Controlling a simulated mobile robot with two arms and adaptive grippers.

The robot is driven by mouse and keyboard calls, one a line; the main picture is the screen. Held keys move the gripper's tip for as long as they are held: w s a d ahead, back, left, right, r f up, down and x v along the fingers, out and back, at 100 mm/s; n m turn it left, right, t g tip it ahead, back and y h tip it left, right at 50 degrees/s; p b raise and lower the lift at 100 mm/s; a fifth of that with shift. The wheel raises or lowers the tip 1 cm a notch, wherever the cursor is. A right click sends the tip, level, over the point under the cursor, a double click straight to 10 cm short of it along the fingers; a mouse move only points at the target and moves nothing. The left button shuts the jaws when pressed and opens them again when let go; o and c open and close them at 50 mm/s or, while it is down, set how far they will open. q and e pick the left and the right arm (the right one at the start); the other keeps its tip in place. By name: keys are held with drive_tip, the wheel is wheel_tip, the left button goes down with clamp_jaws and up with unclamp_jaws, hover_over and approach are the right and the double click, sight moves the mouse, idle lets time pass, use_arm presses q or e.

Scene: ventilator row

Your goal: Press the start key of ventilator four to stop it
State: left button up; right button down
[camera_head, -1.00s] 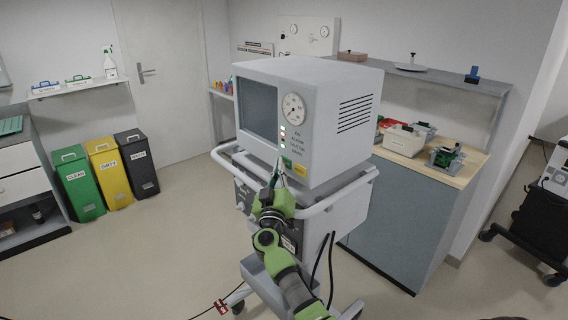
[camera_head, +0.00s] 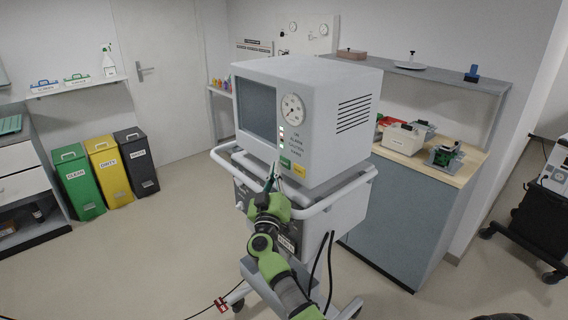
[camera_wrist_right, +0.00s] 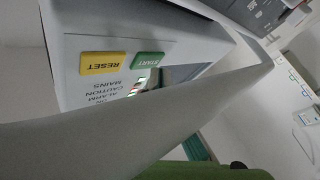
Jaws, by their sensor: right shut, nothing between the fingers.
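The ventilator (camera_head: 322,115) is a pale grey box with a dark screen and a round gauge, standing on a wheeled cart in the head view. Its green START key (camera_head: 285,163) is low on the front, beside the yellow RESET key (camera_head: 298,169). My right gripper (camera_head: 271,177) is shut and empty, just in front of and left of the green key, with a small gap apparent. My left gripper is not in view.
The cart's white handle rail (camera_head: 318,203) surrounds the front below the keys, close to my right wrist. A cabinet (camera_head: 400,215) with a wooden top stands right behind. Three bins, one the yellow bin (camera_head: 108,168), stand at left. The floor between is clear.

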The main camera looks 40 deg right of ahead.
drive_tip(key=a+p, duration=0.1)
drive_tip(key=a, duration=0.2)
drive_tip(key=shift+s+a, duration=0.1)
drive_tip(key=shift+a, duration=0.2)
drive_tip(key=shift+a+p, duration=0.4)
drive_tip(key=shift+a, duration=0.2)
drive_tip(key=shift+a, duration=0.1)
